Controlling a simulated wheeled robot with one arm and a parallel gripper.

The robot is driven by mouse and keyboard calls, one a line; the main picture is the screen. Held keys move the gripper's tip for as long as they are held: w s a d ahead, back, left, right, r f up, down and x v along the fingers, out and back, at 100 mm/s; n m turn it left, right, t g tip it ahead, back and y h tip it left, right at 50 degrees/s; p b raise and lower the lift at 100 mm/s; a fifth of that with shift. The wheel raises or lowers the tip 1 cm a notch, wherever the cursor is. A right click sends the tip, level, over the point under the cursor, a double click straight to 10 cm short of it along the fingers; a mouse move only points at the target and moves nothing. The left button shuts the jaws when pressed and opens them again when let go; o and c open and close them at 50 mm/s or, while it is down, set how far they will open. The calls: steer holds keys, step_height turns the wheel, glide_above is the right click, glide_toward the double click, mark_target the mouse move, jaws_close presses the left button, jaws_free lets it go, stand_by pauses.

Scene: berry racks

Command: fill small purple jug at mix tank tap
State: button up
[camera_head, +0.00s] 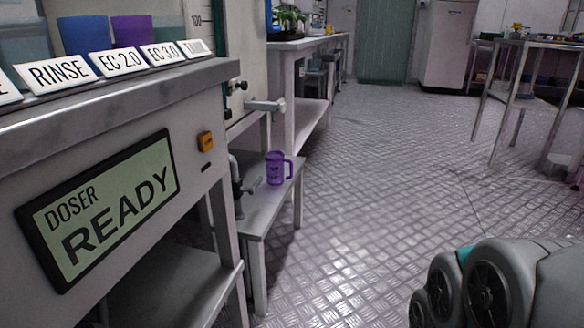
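A small purple jug (275,168) stands upright on a low grey bench (258,212), its handle on the right side. A dark grey tap (243,178) with a spout sits just left of the jug, at the bench's left edge. The spout points towards the jug but appears beside it, not over it. A pale fitting (265,105) juts out higher up from the tank stand. I cannot tell whether any liquid is in the jug. My gripper is not in view.
The doser counter (100,106) fills the left side, with a screen (102,205) reading "DOSER READY". Label cards, including RINSE (58,74), line its top; blue and purple containers (131,30) stand behind. Open metal floor (390,170) spans the middle. A table (522,43) stands far right.

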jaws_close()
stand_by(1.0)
